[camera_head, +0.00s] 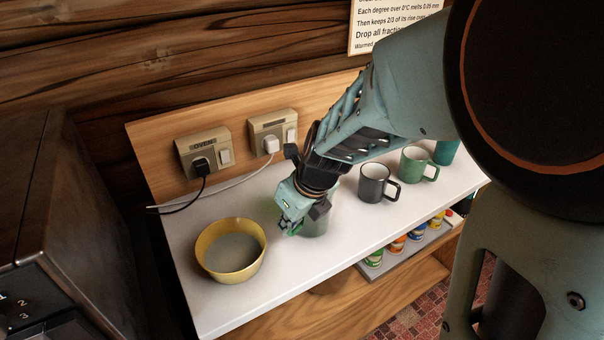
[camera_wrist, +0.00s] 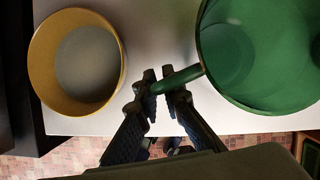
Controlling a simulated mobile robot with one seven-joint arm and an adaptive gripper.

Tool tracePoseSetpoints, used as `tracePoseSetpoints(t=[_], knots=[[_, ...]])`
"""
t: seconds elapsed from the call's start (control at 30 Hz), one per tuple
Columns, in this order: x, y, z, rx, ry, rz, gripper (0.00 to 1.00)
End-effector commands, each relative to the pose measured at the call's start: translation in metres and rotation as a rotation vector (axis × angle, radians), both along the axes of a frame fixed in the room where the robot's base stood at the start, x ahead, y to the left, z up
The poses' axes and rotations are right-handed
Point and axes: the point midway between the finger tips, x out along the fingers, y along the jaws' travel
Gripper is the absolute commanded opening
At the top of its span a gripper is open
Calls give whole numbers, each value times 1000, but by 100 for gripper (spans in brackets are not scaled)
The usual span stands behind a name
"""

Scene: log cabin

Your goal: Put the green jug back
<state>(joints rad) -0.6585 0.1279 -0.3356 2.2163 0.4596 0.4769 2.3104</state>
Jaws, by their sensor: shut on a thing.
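The green jug (camera_wrist: 262,60) fills the upper right of the wrist view, seen from above and open at the top. My gripper (camera_wrist: 165,82) is shut on its handle, which points left from the jug. In the head view my gripper (camera_head: 291,228) partly hides the jug (camera_head: 318,222), which is upright at the white counter (camera_head: 225,310). I cannot tell whether its base touches the counter.
A yellow bowl (camera_head: 231,250) stands left of the jug. A dark mug (camera_head: 376,184), a green mug (camera_head: 416,165) and a teal vessel (camera_head: 446,151) stand to the right. Plugs with cords are on the back panel; a shelf below holds several small jars.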

Motion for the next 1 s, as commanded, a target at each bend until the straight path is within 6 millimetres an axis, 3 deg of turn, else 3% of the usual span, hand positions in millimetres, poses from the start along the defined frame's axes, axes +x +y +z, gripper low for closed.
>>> tracePoseSetpoints(t=[0.53, 0.57, 0.7, 1.0], knots=[[-2, 4, -7, 1, -3, -1, 0], [-3, 4, -7, 0, -1, 0, 9], [-3, 4, -7, 0, -1, 0, 25], [-3, 4, -5, 1, -2, 0, 25]])
